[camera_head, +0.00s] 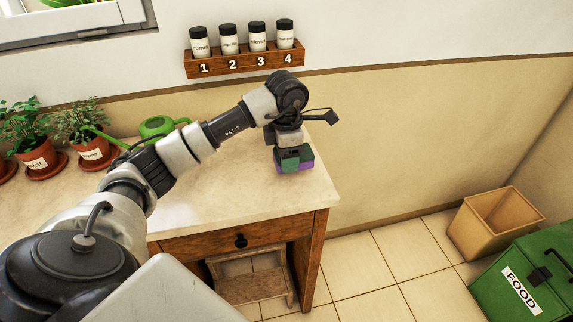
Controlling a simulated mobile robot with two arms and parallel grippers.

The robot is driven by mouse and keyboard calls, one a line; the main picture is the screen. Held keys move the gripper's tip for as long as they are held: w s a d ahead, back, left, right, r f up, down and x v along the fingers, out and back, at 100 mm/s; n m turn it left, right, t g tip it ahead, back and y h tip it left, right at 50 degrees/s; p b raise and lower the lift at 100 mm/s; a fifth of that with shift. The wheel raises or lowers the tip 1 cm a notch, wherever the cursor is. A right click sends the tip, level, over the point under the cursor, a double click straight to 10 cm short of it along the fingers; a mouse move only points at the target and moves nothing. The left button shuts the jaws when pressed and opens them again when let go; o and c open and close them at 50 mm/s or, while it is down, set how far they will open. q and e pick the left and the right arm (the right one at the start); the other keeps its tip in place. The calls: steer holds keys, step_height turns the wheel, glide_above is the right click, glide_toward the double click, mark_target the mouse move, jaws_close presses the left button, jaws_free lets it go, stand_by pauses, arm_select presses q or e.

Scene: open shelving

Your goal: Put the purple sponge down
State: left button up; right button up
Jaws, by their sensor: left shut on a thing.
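The purple sponge (307,166) is at the right end of the pale table top, below my left gripper. It has a purple part and a green part. My left gripper (291,153) points down over it and is shut on it. The gripper hides part of the sponge. The sponge is at or just above the table surface; I cannot tell whether it touches. My right gripper is not in view.
The table (215,205) has clear room left of the sponge; its right edge is close by. Potted plants (82,128) and a green watering can (158,126) stand at the back left. A spice rack (246,60) hangs on the wall. A tan bin (492,228) and green FOOD bin (530,275) stand on the floor.

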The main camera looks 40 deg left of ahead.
arm_select(q)
step_height(320, 180, down, 4)
steer(key=shift+r, duration=0.25)
steer(key=shift+f, duration=0.1)
steer(key=shift+f, duration=0.1)
steer(key=o, duration=0.9)
